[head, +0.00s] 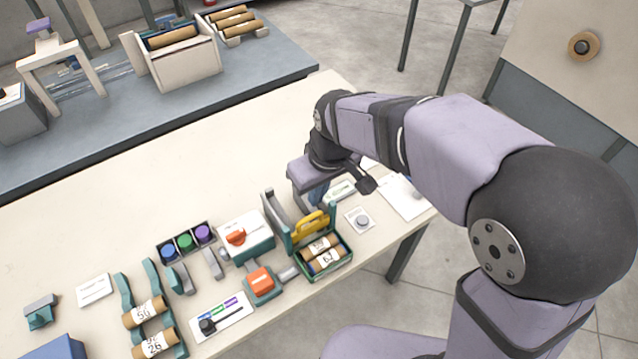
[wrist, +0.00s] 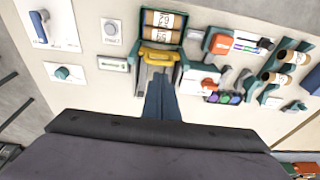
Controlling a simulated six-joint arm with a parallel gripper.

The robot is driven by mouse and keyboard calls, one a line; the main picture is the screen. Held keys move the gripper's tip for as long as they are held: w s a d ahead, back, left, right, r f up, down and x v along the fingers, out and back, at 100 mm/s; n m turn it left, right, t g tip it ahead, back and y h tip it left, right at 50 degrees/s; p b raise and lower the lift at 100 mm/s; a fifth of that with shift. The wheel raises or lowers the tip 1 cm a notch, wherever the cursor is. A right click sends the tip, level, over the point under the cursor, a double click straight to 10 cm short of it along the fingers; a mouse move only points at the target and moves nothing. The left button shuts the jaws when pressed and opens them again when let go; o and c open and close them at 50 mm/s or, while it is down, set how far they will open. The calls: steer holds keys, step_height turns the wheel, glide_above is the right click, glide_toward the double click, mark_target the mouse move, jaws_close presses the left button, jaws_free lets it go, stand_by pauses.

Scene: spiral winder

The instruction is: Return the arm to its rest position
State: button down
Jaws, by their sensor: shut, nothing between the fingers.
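My arm reaches from the right over the table in the head view, bent down at the wrist. My gripper (head: 318,193) hangs above the table just behind the green tray with the yellow handle, partly hidden by my wrist. In the wrist view my gripper (wrist: 162,100) shows as dark blue fingers, shut and empty, pointing toward the yellow handle (wrist: 160,58). I cannot tell how high the fingertips are above the table.
A green tray (head: 342,262) holds two cardboard rolls. Left of it are a white box with a red knob (head: 246,236), an orange-topped block (head: 262,281), colored spools (head: 185,243) and a roll rack (head: 128,290). The table's back left (head: 130,190) is clear.

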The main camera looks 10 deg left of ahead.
steer(key=shift+b+v, duration=0.3)
steer(key=shift+v, duration=1.85)
steer(key=shift+w+a, duration=0.1)
steer(key=shift+w, duration=0.05)
steer(key=s+d+f+m+g+h, duration=0.1)
steer(key=s+d+f+m, duration=0.2)
steer(key=s+d+f, duration=0.55)
steer(key=d+f+m, duration=0.1)
steer(key=d+m, duration=0.2)
steer(key=d, duration=0.5)
steer(key=s+d+f+m, duration=0.1)
steer(key=d+m, duration=0.2)
steer(key=d, duration=0.4)
steer(key=shift+s+d+f+g+h, duration=0.25)
steer(key=shift+d+f+g+h, duration=0.05)
steer(key=shift+d+h, duration=0.1)
